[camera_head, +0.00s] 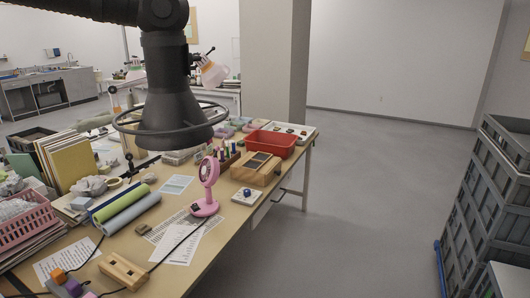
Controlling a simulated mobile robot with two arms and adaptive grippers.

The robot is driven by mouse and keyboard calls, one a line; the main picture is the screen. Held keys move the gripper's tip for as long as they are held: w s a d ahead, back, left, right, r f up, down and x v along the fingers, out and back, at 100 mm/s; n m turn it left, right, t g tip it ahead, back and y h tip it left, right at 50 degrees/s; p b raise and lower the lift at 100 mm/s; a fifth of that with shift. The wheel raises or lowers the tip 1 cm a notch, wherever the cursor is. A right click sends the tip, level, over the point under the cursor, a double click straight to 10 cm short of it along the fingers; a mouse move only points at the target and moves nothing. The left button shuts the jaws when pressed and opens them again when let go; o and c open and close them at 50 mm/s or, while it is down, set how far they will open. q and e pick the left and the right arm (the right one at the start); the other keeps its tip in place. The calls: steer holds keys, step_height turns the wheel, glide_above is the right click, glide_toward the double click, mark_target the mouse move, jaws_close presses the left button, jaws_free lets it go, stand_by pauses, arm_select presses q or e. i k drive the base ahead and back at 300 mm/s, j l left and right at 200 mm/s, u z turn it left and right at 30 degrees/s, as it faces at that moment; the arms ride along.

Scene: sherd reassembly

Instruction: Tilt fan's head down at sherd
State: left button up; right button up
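The small pink fan (206,206) stands upright on the wooden table, its base resting at the edge of printed sheets. Its round head (209,171) is raised on a short stem and looks roughly upright, not clearly tipped down. A small brown piece (143,229) lies on the table to the left of the fan; I cannot tell whether it is the sherd. A small white block with a blue top (247,195) sits to the right of the fan. Neither of my grippers can be made out in this view.
A large black hood with a ring (173,115) hangs over the table's back left. A red tray (271,144) and wooden box (256,168) stand behind the fan. Rolled mats (124,208) and a pink basket (26,222) lie left. Grey crates (490,205) stand right; the floor between is clear.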

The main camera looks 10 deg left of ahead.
mark_target(213, 169)
steer(key=i+l+z, duration=0.1)
steer(key=i+z, duration=0.15)
steer(key=i, duration=0.3)
steer(key=i+z, duration=0.25)
steer(key=i, duration=0.3)
steer(key=i+j+z, duration=0.25)
steer(key=i, duration=0.25)
steer(key=i+j+z, duration=0.25)
steer(key=i, duration=0.3)
steer(key=i+l+u, duration=0.35)
steer(key=i, duration=0.15)
steer(key=i+l+u, duration=0.35)
steer(key=i, duration=0.1)
